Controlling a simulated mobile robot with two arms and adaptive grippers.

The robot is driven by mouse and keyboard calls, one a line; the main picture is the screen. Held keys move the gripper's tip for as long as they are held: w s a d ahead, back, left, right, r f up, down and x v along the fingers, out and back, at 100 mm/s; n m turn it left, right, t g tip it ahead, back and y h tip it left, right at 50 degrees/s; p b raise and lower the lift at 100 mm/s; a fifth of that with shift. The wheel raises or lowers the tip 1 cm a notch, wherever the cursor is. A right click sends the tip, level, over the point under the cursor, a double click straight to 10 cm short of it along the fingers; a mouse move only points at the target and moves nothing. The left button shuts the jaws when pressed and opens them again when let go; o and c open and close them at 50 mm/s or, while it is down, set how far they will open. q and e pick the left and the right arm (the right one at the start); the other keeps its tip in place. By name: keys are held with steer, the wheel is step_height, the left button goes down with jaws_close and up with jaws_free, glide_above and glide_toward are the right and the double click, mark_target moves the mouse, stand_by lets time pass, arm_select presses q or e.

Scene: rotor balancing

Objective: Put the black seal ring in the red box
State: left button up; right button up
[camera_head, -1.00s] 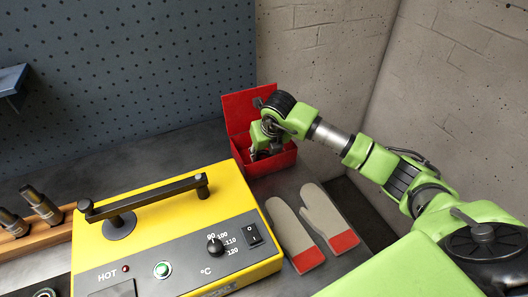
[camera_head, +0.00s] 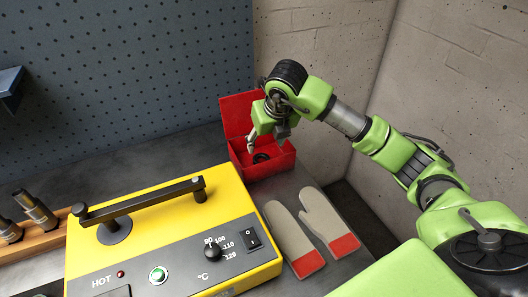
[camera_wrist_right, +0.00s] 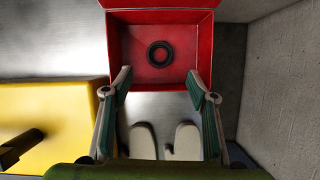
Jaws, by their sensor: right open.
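The black seal ring (camera_head: 261,158) lies inside the open red box (camera_head: 262,171). In the right wrist view the ring (camera_wrist_right: 160,54) rests flat on the floor of the box (camera_wrist_right: 117,62), near its middle and apart from the walls. My right gripper (camera_head: 267,142) is open and empty above the box. In the right wrist view its two fingers (camera_wrist_right: 160,84) stand wide apart, with nothing between them. My left gripper is not in view.
A yellow heater (camera_head: 185,235) with a black handle bar stands left of the box. Two grey mitts with red cuffs (camera_head: 318,222) lie in front of the box. A concrete wall (camera_head: 330,60) rises behind and to the right. A wooden rack (camera_head: 42,236) holds dark metal parts at far left.

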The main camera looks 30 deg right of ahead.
steer(key=shift+v, duration=1.3)
